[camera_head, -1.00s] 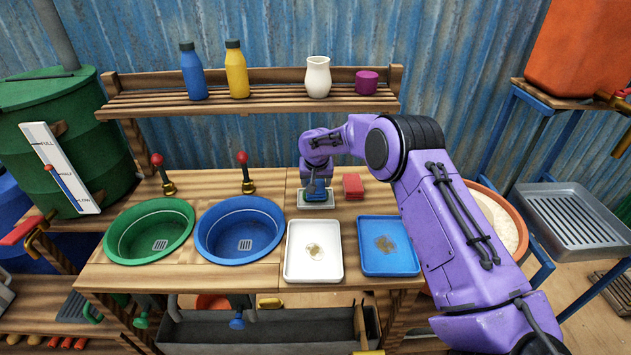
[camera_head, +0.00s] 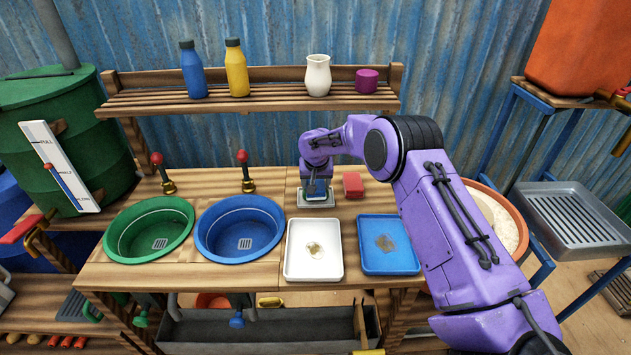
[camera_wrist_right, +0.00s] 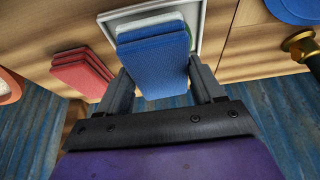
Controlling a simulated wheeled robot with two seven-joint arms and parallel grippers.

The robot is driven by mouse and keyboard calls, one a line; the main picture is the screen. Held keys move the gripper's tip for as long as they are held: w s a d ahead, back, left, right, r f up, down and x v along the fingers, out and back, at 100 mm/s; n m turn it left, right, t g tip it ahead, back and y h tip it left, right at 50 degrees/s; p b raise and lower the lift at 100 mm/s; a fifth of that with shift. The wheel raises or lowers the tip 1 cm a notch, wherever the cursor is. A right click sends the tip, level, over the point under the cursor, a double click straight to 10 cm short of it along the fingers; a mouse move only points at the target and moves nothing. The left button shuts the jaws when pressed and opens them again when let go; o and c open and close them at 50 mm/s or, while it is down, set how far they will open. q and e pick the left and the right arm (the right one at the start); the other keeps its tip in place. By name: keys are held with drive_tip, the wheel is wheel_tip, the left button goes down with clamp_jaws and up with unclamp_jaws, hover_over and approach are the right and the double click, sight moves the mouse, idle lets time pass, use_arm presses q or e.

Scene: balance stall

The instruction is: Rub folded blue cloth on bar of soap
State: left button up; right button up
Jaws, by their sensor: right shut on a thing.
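The folded blue cloth (camera_head: 317,188) is held in my right gripper (camera_head: 317,180) over a pale dish (camera_head: 303,201) at the back of the counter. In the right wrist view the cloth (camera_wrist_right: 157,68) lies between the two fingers of the gripper (camera_wrist_right: 160,75). A pale bar (camera_wrist_right: 148,20), apparently the bar of soap, shows just past the cloth, inside the light rim of the dish (camera_wrist_right: 196,40). The cloth hides most of the bar, and I cannot tell whether they touch. My left gripper is not in view.
A stack of red folded cloths (camera_head: 352,184) lies just right of the dish. A white tray (camera_head: 292,262) and a blue tray (camera_head: 372,264) stand in front. Blue (camera_head: 205,245) and green basins (camera_head: 115,240) are at left. A shelf (camera_head: 280,98) with bottles hangs behind.

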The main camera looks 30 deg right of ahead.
sight(316, 183)
idle(0.3)
wheel_tip(316, 183, up, 7)
drive_tip(key=p, duration=0.6)
drive_tip(key=shift+p, duration=0.35)
drive_tip(key=shift+f, duration=0.1)
